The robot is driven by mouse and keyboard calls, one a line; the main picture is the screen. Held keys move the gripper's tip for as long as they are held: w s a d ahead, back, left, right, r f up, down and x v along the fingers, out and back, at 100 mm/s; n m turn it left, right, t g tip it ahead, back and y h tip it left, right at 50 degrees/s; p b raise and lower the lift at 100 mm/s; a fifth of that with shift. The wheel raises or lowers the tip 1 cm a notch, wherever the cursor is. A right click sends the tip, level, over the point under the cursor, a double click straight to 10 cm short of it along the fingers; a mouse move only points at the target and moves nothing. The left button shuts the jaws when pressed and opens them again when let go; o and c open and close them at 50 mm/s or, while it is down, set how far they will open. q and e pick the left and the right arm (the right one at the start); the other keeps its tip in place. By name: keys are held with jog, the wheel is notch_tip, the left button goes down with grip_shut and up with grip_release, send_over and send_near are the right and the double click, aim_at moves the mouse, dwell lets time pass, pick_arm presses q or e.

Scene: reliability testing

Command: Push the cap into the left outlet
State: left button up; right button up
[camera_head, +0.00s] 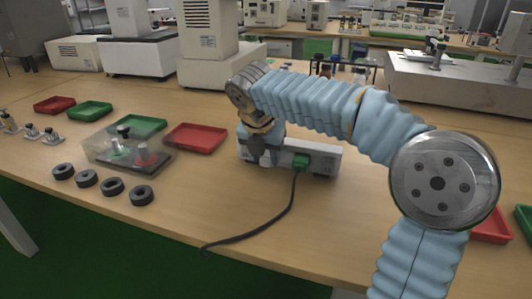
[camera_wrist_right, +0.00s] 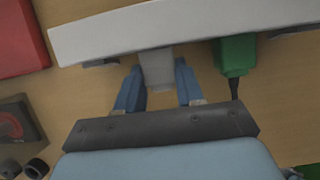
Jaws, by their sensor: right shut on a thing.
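A long pale outlet strip (camera_head: 326,158) lies on the wooden table; it crosses the top of the right wrist view (camera_wrist_right: 110,35). A green plug (camera_head: 300,160) with a black cable sits in it, right of my right gripper (camera_head: 262,155). The plug also shows in the right wrist view (camera_wrist_right: 235,55). My right gripper's two blue fingers are closed on a small grey cap (camera_wrist_right: 158,70), right at the strip's front. The cap appears to meet the strip; how deep it sits I cannot tell. In the head view the gripper hides the cap and the left outlet. My left gripper is not in view.
A clear box (camera_head: 128,155) with small parts, several black rings (camera_head: 112,187), and red (camera_head: 195,138) and green (camera_head: 90,110) trays lie to the left. The black cable (camera_head: 270,226) trails forward to the table's front edge. White machines stand behind.

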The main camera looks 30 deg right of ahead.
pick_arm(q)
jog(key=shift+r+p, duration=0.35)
pick_arm(e)
jog(key=shift+w+d, duration=0.3)
jog(key=shift+d, duration=0.05)
jog(key=o, duration=1.2)
jog(key=shift+v, duration=0.95)
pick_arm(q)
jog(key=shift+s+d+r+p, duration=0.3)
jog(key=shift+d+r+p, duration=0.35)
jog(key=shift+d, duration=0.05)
pick_arm(e)
jog(key=shift+v, duration=6)
